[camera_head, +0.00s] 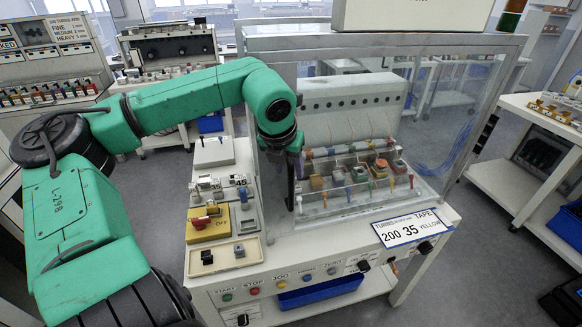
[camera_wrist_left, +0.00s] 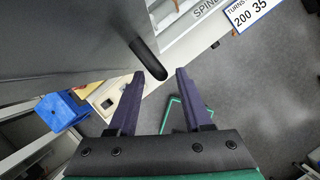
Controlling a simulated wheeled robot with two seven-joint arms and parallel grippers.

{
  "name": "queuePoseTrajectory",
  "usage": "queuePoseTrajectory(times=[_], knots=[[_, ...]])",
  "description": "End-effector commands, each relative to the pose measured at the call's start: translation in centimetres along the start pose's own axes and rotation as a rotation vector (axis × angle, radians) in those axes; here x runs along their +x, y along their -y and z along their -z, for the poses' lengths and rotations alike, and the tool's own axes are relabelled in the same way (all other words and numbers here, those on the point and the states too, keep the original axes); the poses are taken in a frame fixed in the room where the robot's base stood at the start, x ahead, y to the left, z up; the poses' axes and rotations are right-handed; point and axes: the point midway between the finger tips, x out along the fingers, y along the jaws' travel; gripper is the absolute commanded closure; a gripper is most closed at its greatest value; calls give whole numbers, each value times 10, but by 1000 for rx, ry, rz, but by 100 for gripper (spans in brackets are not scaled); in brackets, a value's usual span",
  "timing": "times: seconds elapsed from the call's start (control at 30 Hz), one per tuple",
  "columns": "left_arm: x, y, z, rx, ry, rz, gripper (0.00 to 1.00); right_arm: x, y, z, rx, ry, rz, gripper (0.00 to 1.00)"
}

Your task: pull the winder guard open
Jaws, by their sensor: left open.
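The winder guard (camera_head: 375,180) is a clear box with grey edges over the winder on the white bench, and it looks closed. A black upright bar, which looks like its handle (camera_head: 291,185), is at its front left corner. In the left wrist view a black rounded handle end (camera_wrist_left: 149,62) lies at the fingertips, roughly in line with the gap. My left gripper (camera_wrist_left: 160,74) is open with two dark purple fingers; contact cannot be told. In the head view my left wrist (camera_head: 280,135) hides most of the gripper. My right gripper is out of view.
Coloured winding parts (camera_head: 355,172) sit inside the guard. A yellow switch box (camera_head: 208,223) is at its left on the bench. A label plate (camera_head: 412,228) and buttons run along the front edge. A white box (camera_head: 410,14) sits on top. Other carts stand around.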

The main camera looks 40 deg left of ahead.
Motion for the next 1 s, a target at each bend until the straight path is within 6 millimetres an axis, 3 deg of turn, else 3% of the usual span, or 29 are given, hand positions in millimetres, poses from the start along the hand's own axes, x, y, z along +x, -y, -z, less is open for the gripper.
queuePoseTrajectory(times=[0.2, 0.43, 0.47, 0.53, 0.6, 1.0], knots=[[28, 0, 0, 0, 0, -1, 50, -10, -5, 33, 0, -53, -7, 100], [31, 0, 0, 0, 2, 0, 50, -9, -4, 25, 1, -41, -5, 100], [31, 0, 0, 0, 2, 0, 54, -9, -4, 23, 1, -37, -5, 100], [31, 0, 0, 0, 2, 0, 81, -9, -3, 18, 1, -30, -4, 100], [31, 0, 0, 0, 1, 0, 100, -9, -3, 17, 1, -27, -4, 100], [31, 0, -1, 1, 3, 0, 100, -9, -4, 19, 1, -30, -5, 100]])
